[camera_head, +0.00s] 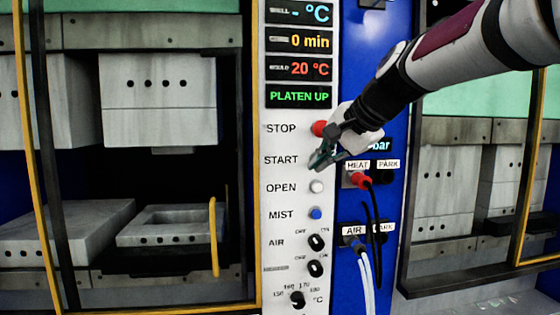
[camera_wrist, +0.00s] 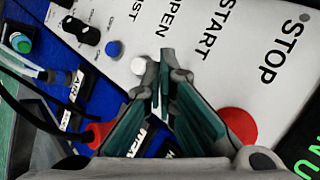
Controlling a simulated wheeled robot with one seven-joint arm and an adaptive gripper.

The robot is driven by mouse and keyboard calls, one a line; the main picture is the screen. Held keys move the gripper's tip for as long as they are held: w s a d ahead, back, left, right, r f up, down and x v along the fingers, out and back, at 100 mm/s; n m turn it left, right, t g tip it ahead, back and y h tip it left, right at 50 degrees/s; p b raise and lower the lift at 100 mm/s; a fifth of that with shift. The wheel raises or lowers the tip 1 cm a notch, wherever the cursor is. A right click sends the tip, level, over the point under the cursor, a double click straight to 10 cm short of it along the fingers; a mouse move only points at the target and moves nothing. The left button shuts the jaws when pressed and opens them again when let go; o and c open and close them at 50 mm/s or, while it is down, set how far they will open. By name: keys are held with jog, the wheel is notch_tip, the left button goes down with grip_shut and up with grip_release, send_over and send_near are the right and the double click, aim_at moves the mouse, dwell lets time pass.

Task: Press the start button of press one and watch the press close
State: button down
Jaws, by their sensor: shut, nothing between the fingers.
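The start button of the white control panel (camera_head: 283,228) is hidden behind my gripper (camera_head: 316,164), at the START label (camera_head: 281,160). My gripper is shut and empty, with its fingertips at or just in front of that spot; I cannot tell whether they touch the button. In the wrist view the closed fingertips (camera_wrist: 163,62) point at the panel below the START label (camera_wrist: 217,28). The press on the left (camera_head: 158,90) stands open, its upper block raised above the lower mould (camera_head: 170,225). The display reads PLATEN UP (camera_head: 299,97) in green.
The red STOP button (camera_head: 319,128) is just above my gripper, and the white OPEN button (camera_head: 316,187) is below it. A blue MIST button (camera_head: 316,213) and black knobs follow. A red HEAT plug (camera_head: 361,180) with cables sits at the right. Another press (camera_head: 445,185) stands farther right.

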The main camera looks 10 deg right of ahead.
jog(key=shift+w, duration=0.2)
jog(key=shift+w, duration=0.25)
